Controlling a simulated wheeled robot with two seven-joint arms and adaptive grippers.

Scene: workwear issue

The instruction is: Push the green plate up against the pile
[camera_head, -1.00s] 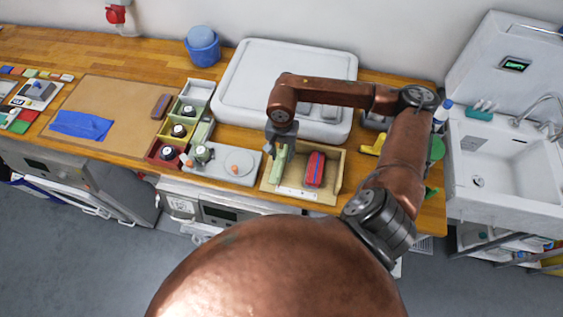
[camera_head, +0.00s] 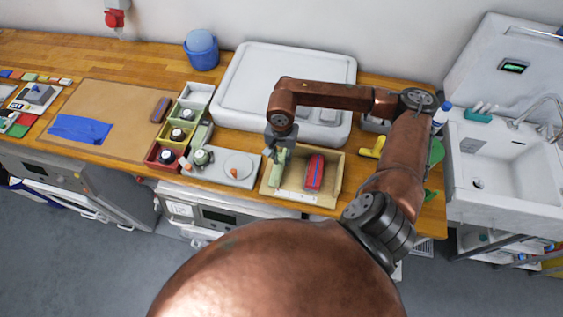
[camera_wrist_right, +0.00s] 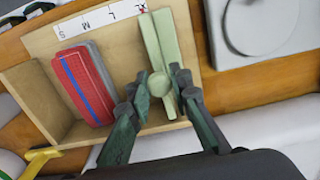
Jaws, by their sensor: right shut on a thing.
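The light green plate (camera_wrist_right: 171,45), with a round knob (camera_wrist_right: 159,83), stands in a wooden tray (camera_wrist_right: 120,70); in the head view the plate (camera_head: 277,172) is at the tray's left side. The pile (camera_wrist_right: 84,86), red with a blue stripe and a grey layer, lies in the same tray (camera_head: 296,197); in the head view the pile (camera_head: 314,172) is to the right of the plate. A bare gap separates them. My right gripper (camera_wrist_right: 160,90) is shut on the plate's knob, pointing down from above (camera_head: 279,147). My left gripper is not in view.
The tray's edge carries size marks S, M, L, XL (camera_wrist_right: 100,18). A grey panel with a disc (camera_head: 239,163) adjoins on the left. A large white lidded box (camera_head: 250,85) stands behind. A yellow object (camera_head: 372,147) lies to the right.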

